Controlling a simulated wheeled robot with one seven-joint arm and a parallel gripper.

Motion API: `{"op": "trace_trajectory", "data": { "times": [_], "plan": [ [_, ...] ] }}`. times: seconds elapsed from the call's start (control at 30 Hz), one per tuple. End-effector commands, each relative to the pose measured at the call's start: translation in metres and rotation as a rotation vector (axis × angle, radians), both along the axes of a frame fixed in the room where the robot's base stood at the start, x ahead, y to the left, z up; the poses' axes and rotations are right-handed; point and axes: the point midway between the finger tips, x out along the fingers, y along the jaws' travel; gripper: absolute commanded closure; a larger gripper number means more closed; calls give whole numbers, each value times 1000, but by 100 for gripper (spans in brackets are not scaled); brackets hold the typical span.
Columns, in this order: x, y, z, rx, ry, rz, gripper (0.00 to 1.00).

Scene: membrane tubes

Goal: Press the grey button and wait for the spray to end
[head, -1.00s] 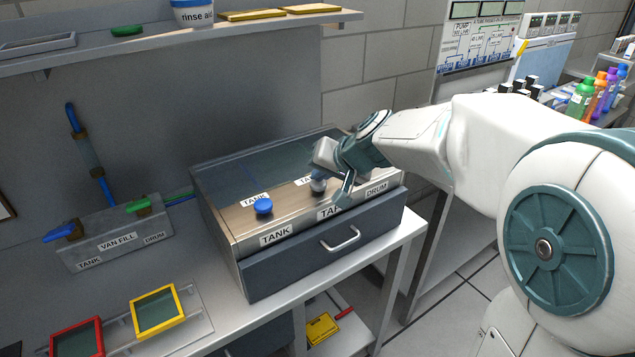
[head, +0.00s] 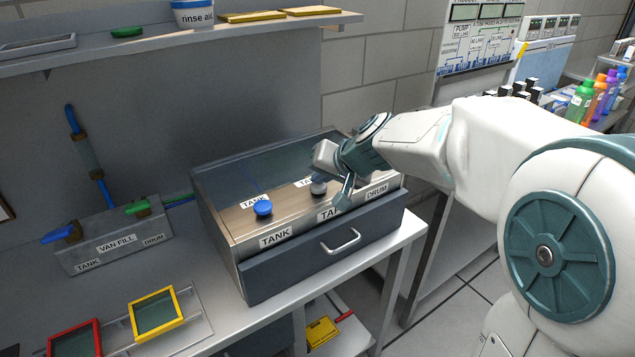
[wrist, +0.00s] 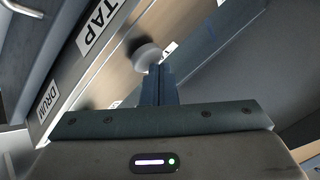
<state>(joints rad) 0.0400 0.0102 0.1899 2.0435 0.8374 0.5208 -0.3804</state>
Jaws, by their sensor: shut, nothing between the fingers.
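The box (head: 237,236) on the bench has a metal front strip with a blue knob-like button (head: 262,207) on the left and the grey button (head: 318,188) to its right. My gripper (head: 321,177) is over the grey button, its fingers partly hidden by its own body. In the wrist view the closed fingers (wrist: 160,84) point at the round grey button (wrist: 147,55), their tips at its edge. I cannot tell whether they touch it or whether it is pressed down. No spray is visible under the clear cover (head: 235,172).
A drawer with a handle (head: 341,240) is below the strip. A valve block (head: 115,240) with blue and green levers stands left. Yellow (head: 157,312) and red (head: 75,340) frames lie front left. A shelf (head: 170,42) runs above.

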Motion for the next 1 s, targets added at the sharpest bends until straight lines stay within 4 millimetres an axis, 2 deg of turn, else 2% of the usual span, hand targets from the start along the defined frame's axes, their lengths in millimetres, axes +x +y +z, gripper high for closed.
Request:
{"op": "trace_trajectory", "data": {
  "times": [0.27,0.67,1.0],
  "plan": [
    [0,0,17,-1,0,0,100],
    [0,0,19,-1,0,1,100],
    [0,0,50,-1,-2,1,100]
  ]
}}
